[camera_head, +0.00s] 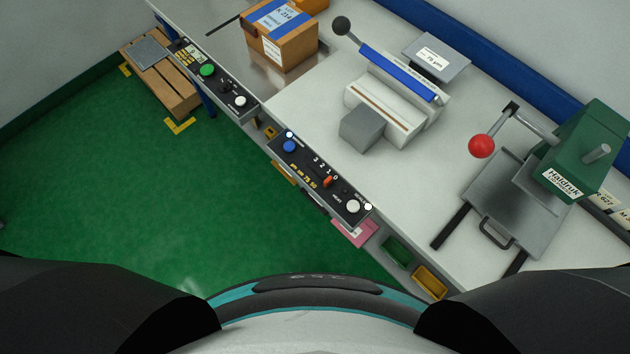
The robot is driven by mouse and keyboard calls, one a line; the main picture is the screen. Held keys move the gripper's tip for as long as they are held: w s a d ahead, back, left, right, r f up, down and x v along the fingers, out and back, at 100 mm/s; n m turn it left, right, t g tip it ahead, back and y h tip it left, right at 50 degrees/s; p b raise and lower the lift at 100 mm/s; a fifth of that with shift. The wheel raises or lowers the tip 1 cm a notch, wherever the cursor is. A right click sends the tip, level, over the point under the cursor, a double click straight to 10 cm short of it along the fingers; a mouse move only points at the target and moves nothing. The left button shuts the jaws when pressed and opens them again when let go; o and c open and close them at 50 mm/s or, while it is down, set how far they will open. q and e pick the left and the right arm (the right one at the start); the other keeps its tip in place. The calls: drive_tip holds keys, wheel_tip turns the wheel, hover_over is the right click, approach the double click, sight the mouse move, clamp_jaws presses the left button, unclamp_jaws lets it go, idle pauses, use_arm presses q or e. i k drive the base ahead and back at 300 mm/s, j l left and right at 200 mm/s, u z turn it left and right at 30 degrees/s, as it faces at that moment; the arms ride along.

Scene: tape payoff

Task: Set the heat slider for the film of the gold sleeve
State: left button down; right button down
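The heat slider is an orange knob (327,181) on the black control panel (306,189) along the bench's front edge. It stands near the 0 end of a scale marked 3, 2, 1, 0; its exact setting is too small to tell. Yellow lettering is printed below the scale. A card on a grey plate (437,57) seems to read 75 µm. I cannot make out a gold sleeve for certain. Neither of my grippers is in view.
The panel also has a blue knob (289,146) and a white button (353,206). A cardboard box (282,45) is at upper left. Small bins hang at the front edge.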

sight(329, 182)
drive_tip(key=i+j, duration=0.1)
drive_tip(key=j, duration=0.55)
drive_tip(key=z, duration=0.7)
drive_tip(key=i+j, duration=0.05)
